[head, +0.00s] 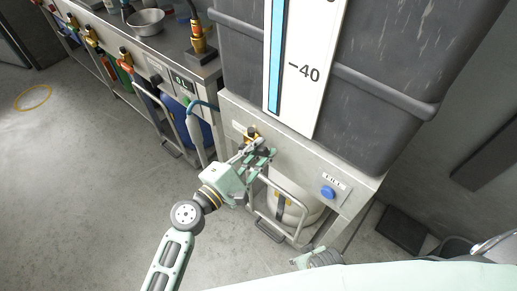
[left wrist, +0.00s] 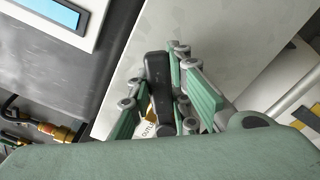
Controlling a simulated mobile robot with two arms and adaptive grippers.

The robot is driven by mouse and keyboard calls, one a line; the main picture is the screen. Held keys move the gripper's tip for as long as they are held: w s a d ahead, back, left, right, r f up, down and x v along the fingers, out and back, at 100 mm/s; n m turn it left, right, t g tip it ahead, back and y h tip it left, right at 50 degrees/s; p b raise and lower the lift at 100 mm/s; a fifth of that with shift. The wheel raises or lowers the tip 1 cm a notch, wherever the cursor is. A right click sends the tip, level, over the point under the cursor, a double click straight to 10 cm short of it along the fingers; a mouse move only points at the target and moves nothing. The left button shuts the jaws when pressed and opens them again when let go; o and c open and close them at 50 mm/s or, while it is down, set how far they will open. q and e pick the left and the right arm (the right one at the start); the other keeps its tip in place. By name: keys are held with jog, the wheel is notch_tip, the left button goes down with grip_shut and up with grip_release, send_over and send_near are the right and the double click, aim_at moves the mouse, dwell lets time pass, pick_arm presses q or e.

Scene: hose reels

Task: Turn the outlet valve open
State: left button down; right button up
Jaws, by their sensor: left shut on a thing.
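The outlet valve (head: 250,132) is on the front of the grey metal stand under the tank, with a yellow-orange body partly hidden by my gripper. Its black handle (left wrist: 157,82) shows between the fingers in the left wrist view, beside a tag (left wrist: 148,130) reading "OUTLET". My left gripper (head: 262,153) is at the valve, its green-padded fingers closed on the black handle; the fingers also show in the left wrist view (left wrist: 160,95). My right gripper (head: 318,258) is low at the bottom, partly hidden, apart from the valve; its finger state is unclear.
The big dark tank (head: 385,70) with a level gauge (head: 305,60) stands above the stand. A blue button (head: 327,192) is to the right. A white container (head: 290,205) sits behind a metal frame below. A bench with a metal bowl (head: 146,22) is at upper left.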

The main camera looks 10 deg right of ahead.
pick_arm(q)
jog(key=c, duration=1.6)
grip_release()
jog(key=shift+s+a, duration=0.1)
jog(key=shift+a, duration=0.05)
jog(key=v, duration=1.1)
jog(key=shift+s+a, duration=0.25)
jog(key=shift+a, duration=0.05)
jog(key=shift+c, duration=0.3)
